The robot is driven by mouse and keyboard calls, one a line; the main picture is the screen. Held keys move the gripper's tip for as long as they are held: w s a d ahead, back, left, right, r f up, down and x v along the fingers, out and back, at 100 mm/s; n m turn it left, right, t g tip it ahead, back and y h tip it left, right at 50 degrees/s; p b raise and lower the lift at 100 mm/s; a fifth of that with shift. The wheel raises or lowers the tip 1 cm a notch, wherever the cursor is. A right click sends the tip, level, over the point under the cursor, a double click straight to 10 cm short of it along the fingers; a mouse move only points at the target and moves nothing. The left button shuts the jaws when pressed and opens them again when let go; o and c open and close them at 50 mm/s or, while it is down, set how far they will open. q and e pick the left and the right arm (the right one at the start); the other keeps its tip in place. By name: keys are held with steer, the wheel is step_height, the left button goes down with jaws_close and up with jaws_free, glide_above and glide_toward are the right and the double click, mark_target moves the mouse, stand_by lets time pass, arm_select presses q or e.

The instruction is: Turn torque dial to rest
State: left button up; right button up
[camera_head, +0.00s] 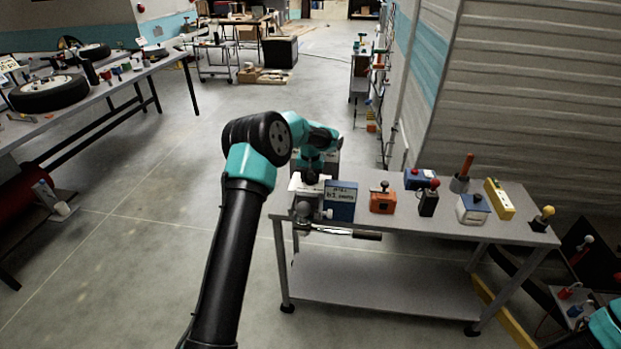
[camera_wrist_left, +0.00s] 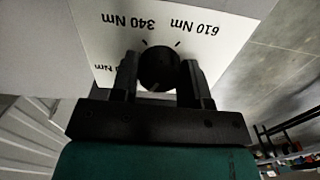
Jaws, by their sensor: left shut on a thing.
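The torque dial (camera_wrist_left: 158,66) is a round black knob on a white plate (camera_wrist_left: 108,40) in the left wrist view. The plate has upside-down print reading "340 Nm" and "610 Nm", with another mark partly hidden at lower left. My left gripper (camera_wrist_left: 158,76) is shut on the dial, one dark finger on each side. In the head view the left gripper (camera_head: 311,172) is at the left end of the grey workbench (camera_head: 420,222), where my own arm partly hides the dial. The dial's pointer cannot be made out. My right gripper is out of view; only a piece of its arm shows at lower right.
A blue box with a display (camera_head: 341,204) stands right beside the left gripper. An orange box (camera_head: 382,202), a black box with a red knob (camera_head: 429,203) and several other devices stand further right. A metal tool with a dark handle (camera_head: 366,235) is at the bench's front edge.

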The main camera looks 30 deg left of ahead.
arm_select(q)
steer(key=n, duration=0.5)
stand_by(0.5)
steer(key=o, duration=0.9)
steer(key=shift+o, duration=0.2)
step_height(320, 180, up, 18)
steer(key=shift+f, duration=0.25)
